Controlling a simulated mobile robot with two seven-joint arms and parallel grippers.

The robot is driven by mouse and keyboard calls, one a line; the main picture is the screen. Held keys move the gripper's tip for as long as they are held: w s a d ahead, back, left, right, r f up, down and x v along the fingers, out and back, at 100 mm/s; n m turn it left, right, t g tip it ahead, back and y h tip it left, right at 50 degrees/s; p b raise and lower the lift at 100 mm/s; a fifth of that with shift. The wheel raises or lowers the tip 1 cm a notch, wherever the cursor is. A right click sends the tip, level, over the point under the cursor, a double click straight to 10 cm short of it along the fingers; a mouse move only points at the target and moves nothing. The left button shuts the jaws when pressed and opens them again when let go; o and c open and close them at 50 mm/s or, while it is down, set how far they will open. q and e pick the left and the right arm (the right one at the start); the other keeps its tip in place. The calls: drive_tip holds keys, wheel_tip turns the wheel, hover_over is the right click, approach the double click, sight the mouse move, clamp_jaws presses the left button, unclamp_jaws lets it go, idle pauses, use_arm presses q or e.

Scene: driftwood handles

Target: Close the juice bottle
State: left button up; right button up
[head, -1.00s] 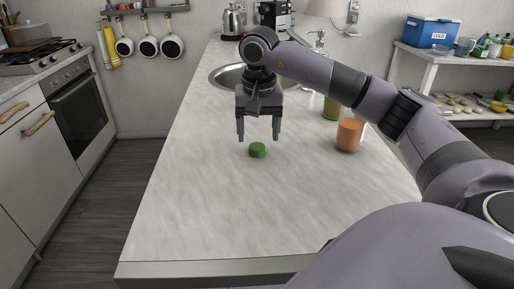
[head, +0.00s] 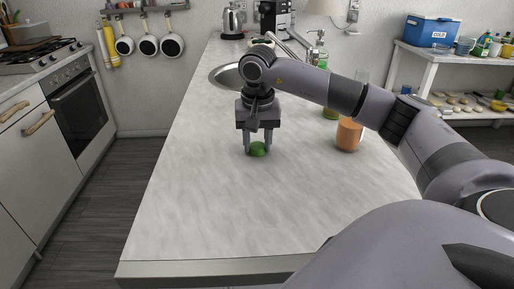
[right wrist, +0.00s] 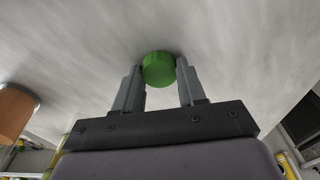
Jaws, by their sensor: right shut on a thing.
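The green cap (head: 258,149) lies on the pale counter (head: 215,200). My right gripper (head: 258,151) points down over it, with one finger on each side, shut on the cap. The right wrist view shows the cap (right wrist: 159,69) between the two fingertips (right wrist: 159,72). An orange vessel (head: 348,136), which looks like the juice bottle, stands upright to the right of the gripper, partly behind my right arm. Its top is hard to make out. It also shows at the left edge of the right wrist view (right wrist: 14,112). My left gripper is not in view.
The front and left of the counter are clear.

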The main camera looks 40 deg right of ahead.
drive_tip(key=shift+r, duration=0.1)
wheel_tip(320, 180, up, 12)
wheel_tip(320, 180, up, 8)
drive_tip(key=p, duration=0.5)
hover_over(256, 146)
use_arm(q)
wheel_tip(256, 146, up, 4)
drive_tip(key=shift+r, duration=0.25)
use_arm(e)
drive_tip(key=shift+d, duration=0.1)
drive_tip(key=s+a+f+n, duration=0.2)
drive_tip(key=s+a+f, duration=0.1)
drive_tip(key=a+f, duration=0.2)
drive_tip(key=s+a+f+n, duration=0.3)
drive_tip(key=a+f, duration=0.3)
drive_tip(key=a, duration=0.1)
drive_tip(key=s+a+f+n+y, duration=0.1)
drive_tip(key=s+a+f+n, duration=0.2)
drive_tip(key=a+f, duration=0.3)
drive_tip(key=shift+s+a, duration=0.4)
drive_tip(key=shift+a, duration=0.2)
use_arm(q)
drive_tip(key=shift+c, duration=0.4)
